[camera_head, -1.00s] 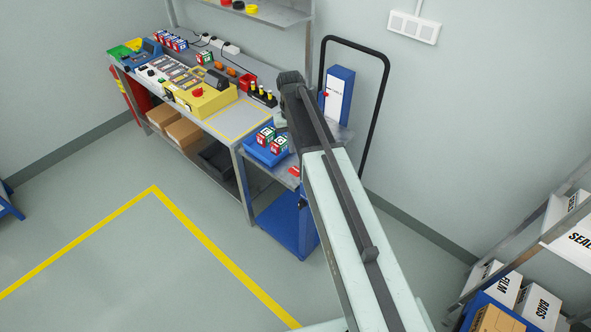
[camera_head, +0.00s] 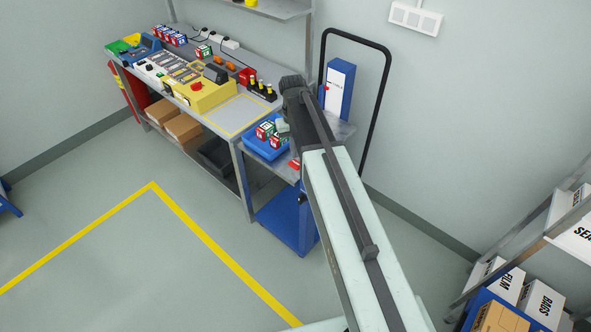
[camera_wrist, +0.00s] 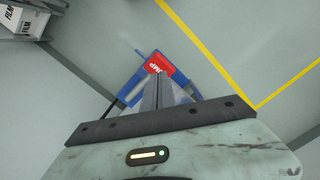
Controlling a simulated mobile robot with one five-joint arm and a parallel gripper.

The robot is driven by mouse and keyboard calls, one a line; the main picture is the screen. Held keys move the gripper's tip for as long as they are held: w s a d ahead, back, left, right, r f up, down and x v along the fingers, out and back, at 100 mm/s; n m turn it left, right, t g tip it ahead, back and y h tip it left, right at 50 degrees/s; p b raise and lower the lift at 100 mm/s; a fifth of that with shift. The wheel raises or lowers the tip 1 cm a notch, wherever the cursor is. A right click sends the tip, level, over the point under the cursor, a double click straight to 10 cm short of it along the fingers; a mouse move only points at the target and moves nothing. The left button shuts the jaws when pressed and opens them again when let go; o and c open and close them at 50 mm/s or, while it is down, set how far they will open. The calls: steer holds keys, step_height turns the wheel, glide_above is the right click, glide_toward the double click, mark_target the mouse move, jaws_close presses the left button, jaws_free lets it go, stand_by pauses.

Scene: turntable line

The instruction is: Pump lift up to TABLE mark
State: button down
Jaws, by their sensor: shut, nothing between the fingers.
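The lift is a blue trolley (camera_head: 283,227) with a black hoop handle (camera_head: 381,75) and a grey platform (camera_head: 282,168). Its blue column (camera_head: 346,92) carries a white panel whose marks are too small to read. A blue tray (camera_head: 251,142) with red, white and green boxes (camera_head: 266,131) stands on the platform, beside the bench top. In the wrist view, a red pedal with white letters, partly covered, ending in "MP" (camera_wrist: 155,67), lies on a blue frame. My gripper (camera_wrist: 157,80) is shut and empty, its tips over the pedal's near edge; contact cannot be told.
A workbench (camera_head: 225,130) with a yellow device (camera_head: 205,95) and a yellow-outlined area stands left of the lift. A rack with labelled boxes (camera_head: 540,303) is at the lower right. Open floor (camera_head: 160,255) with yellow tape lies in front.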

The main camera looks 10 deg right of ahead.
steer(key=shift+s+f+b, duration=0.1)
steer(key=shift+f+b, duration=0.4)
steer(key=shift+f, duration=0.5)
